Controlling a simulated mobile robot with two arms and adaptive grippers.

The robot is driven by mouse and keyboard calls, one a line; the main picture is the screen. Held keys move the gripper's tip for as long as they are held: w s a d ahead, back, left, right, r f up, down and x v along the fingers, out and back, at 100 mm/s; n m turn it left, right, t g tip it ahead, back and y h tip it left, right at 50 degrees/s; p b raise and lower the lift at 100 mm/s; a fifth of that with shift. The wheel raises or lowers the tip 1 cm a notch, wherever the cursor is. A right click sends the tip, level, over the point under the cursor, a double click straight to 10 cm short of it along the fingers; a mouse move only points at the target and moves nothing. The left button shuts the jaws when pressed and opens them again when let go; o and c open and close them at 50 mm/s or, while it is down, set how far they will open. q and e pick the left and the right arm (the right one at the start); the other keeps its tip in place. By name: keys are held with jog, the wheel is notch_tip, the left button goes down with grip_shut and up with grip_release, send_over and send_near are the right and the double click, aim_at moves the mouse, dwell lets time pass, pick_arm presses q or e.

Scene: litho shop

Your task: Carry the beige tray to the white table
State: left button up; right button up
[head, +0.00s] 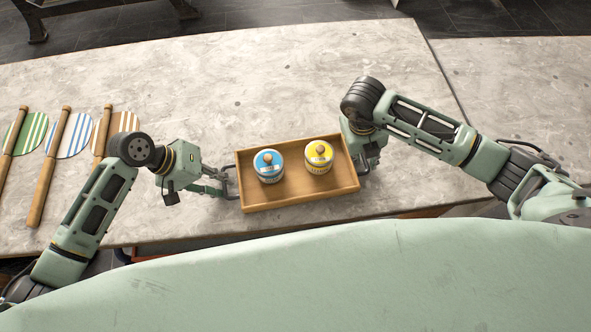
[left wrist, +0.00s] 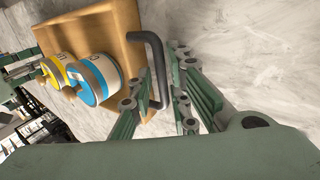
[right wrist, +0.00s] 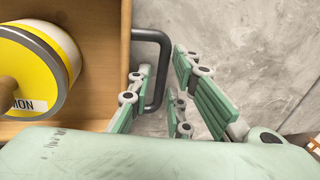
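The beige tray (head: 300,203) is a shallow wooden box on the pale stone counter near its front edge. It holds a blue-labelled tin (head: 268,167) and a yellow-labelled tin (head: 319,157). Dark bar handles stand on its left and right ends. My left gripper (left wrist: 168,85) is open, its fingers on either side of the left handle (left wrist: 158,70). My right gripper (right wrist: 163,85) is open, its fingers on either side of the right handle (right wrist: 161,65). Gaps show between fingers and handles. I cannot identify a separate white table.
Round striped paddles with wooden handles, green (head: 27,133), blue (head: 72,135) and brown (head: 122,125), lie on the counter (head: 250,80) at left. Stone behind the tray is clear. A seam at right separates another pale slab (head: 520,90). Dark floor shows beyond the back edge.

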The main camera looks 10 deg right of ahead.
pick_arm(q)
jog(key=shift+c, duration=0.7)
pick_arm(e)
jog(key=shift+c, duration=0.5)
pick_arm(q)
grip_shut()
pick_arm(e)
grip_shut()
pick_arm(q)
jog(key=shift+w+d+r, duration=0.1)
jog(key=shift+r, duration=0.1)
pick_arm(e)
jog(key=shift+w+a+r, duration=0.1)
